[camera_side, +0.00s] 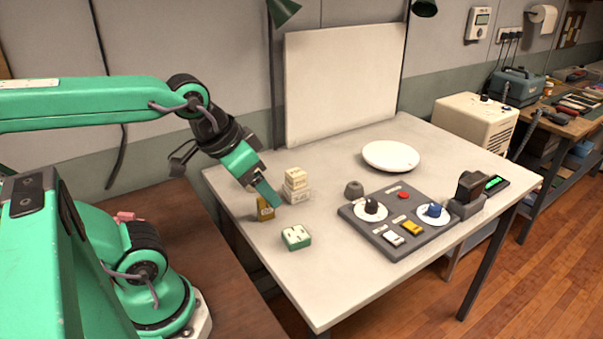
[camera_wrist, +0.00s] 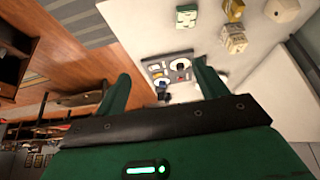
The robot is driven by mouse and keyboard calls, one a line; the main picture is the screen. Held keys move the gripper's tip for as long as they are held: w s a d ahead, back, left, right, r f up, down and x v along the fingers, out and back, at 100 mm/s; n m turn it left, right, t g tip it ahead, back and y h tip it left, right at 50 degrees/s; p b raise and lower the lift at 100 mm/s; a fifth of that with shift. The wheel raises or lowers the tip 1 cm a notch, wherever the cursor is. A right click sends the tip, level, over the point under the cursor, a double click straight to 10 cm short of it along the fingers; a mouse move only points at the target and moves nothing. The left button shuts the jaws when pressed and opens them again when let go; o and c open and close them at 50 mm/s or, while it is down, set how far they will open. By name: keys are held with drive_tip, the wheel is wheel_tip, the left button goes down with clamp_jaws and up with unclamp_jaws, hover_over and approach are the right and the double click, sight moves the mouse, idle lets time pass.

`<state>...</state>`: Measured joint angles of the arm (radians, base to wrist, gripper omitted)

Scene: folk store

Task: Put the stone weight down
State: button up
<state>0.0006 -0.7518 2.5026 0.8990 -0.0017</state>
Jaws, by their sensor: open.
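The small round grey block (camera_side: 354,189) looks like the stone weight. It sits on the white table (camera_side: 330,270), behind the left corner of the dark control panel (camera_side: 405,232). I cannot make it out in the wrist view. My gripper (camera_side: 268,192) is up at the table's left end, close to the yellow box and the stacked pale boxes, left of and apart from the grey block. In the wrist view my gripper (camera_wrist: 162,68) has its two green fingers spread wide, with nothing seen held between them.
A yellow box (camera_side: 265,209), pale stacked boxes (camera_side: 297,184) and a green-and-white box (camera_side: 296,237) stand at the left end. A round white plate (camera_side: 391,156) lies behind the panel. A white board (camera_side: 340,85) stands at the back. The table's front left is clear.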

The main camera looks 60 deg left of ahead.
drive_tip(key=shift+w+r, duration=0.1)
idle(0.3)
drive_tip(key=w+a+r+m+g, duration=0.2)
drive_tip(key=w+r+m, duration=0.35)
drive_tip(key=w, duration=0.75)
drive_tip(key=m+g, duration=0.5)
drive_tip(key=m, duration=0.6)
hover_over(358, 184)
drive_tip(key=f, duration=1.9)
drive_tip(key=shift+w+d+f, duration=0.1)
drive_tip(key=shift+w+f, duration=0.05)
drive_tip(key=shift+w, duration=0.1)
drive_tip(key=shift+w+a+f+m, duration=0.1)
drive_tip(key=shift+f+m, duration=0.1)
drive_tip(key=shift+f, duration=0.15)
drive_tip(key=shift+a+f+m, duration=0.1)
drive_tip(key=shift+f+m, duration=0.05)
drive_tip(key=shift+f, duration=0.15)
drive_tip(key=shift+s+f, duration=0.2)
drive_tip(key=shift+f, duration=1.1)
